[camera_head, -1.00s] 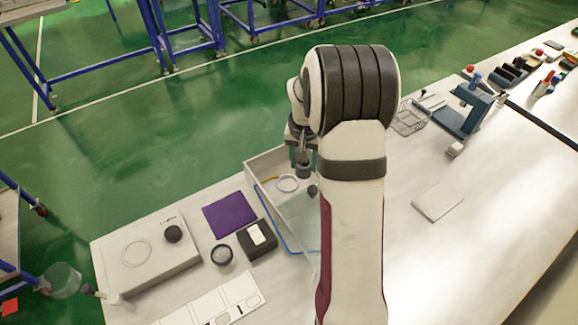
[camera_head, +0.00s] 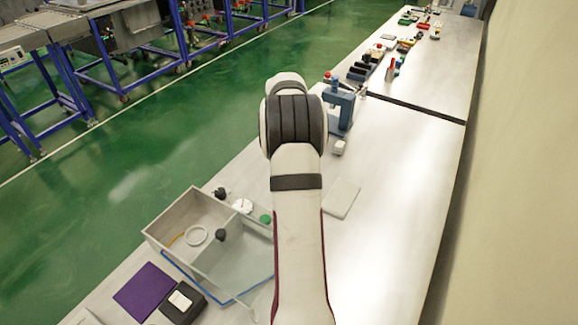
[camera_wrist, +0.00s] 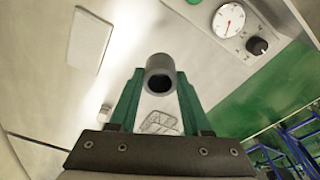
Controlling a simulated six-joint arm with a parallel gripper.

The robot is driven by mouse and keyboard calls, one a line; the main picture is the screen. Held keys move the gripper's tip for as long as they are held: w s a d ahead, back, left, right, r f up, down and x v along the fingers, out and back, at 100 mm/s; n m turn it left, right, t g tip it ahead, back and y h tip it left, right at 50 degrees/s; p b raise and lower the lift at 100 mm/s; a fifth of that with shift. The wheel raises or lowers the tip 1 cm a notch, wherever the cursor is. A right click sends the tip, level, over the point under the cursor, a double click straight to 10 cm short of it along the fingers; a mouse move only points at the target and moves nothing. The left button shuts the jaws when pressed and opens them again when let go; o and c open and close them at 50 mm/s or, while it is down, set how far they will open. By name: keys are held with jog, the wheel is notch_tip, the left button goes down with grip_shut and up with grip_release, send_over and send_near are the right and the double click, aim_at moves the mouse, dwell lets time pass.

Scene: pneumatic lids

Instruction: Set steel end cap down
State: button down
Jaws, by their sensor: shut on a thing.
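The steel end cap (camera_wrist: 161,74) is a short grey hollow cylinder, its dark open end facing the wrist camera. My gripper (camera_wrist: 158,80) has two green fingers, one on each side of the cap, and is shut on it. In the wrist view the cap appears in front of the pale bench, and I cannot tell how high it is above it. In the head view my own arm hides both the gripper and the cap.
A grey flat pad (camera_head: 341,197) lies on the bench (camera_head: 400,200). A blue stand (camera_head: 341,108) and a small white block (camera_head: 339,147) are beyond it. A dial gauge (camera_wrist: 229,20) is nearby. The right bench is clear.

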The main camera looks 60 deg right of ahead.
jog(key=shift+m, duration=0.4)
jog(key=w+f, duration=0.2)
jog(key=w, duration=0.1)
jog(key=w+f, duration=0.5)
jog(key=w, duration=0.1)
jog(key=shift+w+d+f, duration=0.2)
jog(key=shift+w+d, duration=0.05)
jog(key=shift+w+f, duration=0.2)
jog(key=shift+f, duration=1.9)
jog(key=shift+f, duration=0.1)
jog(key=shift+c, duration=1.8)
grip_release()
